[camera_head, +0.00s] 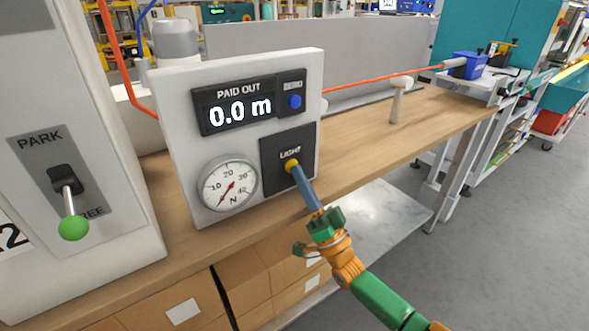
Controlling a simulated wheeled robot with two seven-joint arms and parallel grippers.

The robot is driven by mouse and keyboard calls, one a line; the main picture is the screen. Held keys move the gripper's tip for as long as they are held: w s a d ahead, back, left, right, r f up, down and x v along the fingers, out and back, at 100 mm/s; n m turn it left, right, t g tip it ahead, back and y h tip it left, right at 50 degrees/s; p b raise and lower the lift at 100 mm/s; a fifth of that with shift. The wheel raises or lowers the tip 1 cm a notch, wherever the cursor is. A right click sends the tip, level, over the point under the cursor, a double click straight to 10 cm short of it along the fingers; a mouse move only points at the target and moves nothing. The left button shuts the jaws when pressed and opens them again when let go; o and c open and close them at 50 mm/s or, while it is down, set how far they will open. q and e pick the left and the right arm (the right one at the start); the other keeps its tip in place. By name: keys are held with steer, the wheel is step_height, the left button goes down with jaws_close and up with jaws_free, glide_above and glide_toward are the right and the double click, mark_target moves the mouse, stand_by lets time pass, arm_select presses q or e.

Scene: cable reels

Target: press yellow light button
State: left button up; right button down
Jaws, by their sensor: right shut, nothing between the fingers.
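The yellow light button (291,165) sits on a dark plate marked LIGHT, at the lower right of a white panel (178,130). My right gripper (297,177) reaches up from the lower right. Its fingers are shut and empty, and their tips are at the yellow button, covering its lower part. I cannot tell whether they touch it or whether it is pushed in. My left gripper is not in view.
The panel has a PAID OUT display (240,112) reading 0.0 m, a blue button (295,102) and a round gauge (228,184). A PARK lever (72,228) with a green knob stands at left. An orange cable (385,77) runs above the wooden bench (440,118).

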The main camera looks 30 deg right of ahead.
steer(key=shift+s, duration=0.4)
steer(key=shift+s+p, duration=0.15)
steer(key=shift+p, duration=0.3)
steer(key=s+p, duration=0.1)
steer(key=s, duration=0.1)
steer(key=s+p, duration=0.2)
steer(key=s, duration=0.1)
steer(key=shift+s+d, duration=0.25)
steer(key=shift+s, duration=0.05)
